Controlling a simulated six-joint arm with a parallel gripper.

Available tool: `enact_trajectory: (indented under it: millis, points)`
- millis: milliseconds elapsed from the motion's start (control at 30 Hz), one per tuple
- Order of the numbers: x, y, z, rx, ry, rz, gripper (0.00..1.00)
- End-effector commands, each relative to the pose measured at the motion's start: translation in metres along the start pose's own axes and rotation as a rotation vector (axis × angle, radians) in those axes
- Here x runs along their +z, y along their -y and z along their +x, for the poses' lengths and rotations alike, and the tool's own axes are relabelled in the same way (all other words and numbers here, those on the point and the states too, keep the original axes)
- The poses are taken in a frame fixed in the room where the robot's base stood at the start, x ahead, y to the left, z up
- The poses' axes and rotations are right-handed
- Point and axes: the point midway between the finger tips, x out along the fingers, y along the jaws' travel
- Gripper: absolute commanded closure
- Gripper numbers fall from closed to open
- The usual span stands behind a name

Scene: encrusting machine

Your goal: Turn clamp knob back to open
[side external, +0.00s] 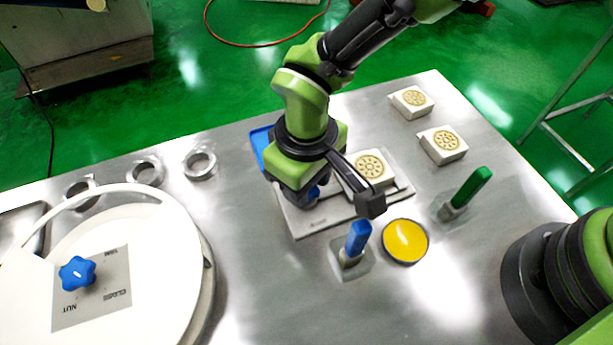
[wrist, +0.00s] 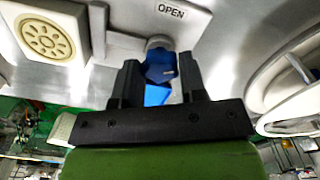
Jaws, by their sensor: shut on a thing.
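The blue clamp knob (wrist: 160,65) sits between the two dark fingers of my gripper (wrist: 159,68) in the wrist view, in front of the OPEN label (wrist: 171,11) on a pale plate. My gripper is shut on the knob. The fingertips are mostly hidden there. A white block with a round tan pattern (side external: 369,168) sits on the plate to the right of my gripper.
A blue-handled tool (side external: 357,240), a yellow-filled bowl (side external: 405,241) and a green-handled tool (side external: 468,190) stand in front and right. Two more patterned blocks (side external: 411,101) (side external: 443,145) lie behind. A white round machine part with another blue knob (side external: 77,273) is at left.

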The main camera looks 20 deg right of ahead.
Motion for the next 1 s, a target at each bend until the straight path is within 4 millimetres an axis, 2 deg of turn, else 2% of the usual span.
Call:
enact_trajectory:
  millis: [700,1000]
  points:
    - [0.0009,0.0,-0.0005,-0.001,0.004,-0.676,0.85]
    - [0.0009,-0.0001,-0.0005,-0.002,0.004,-0.912,0.85]
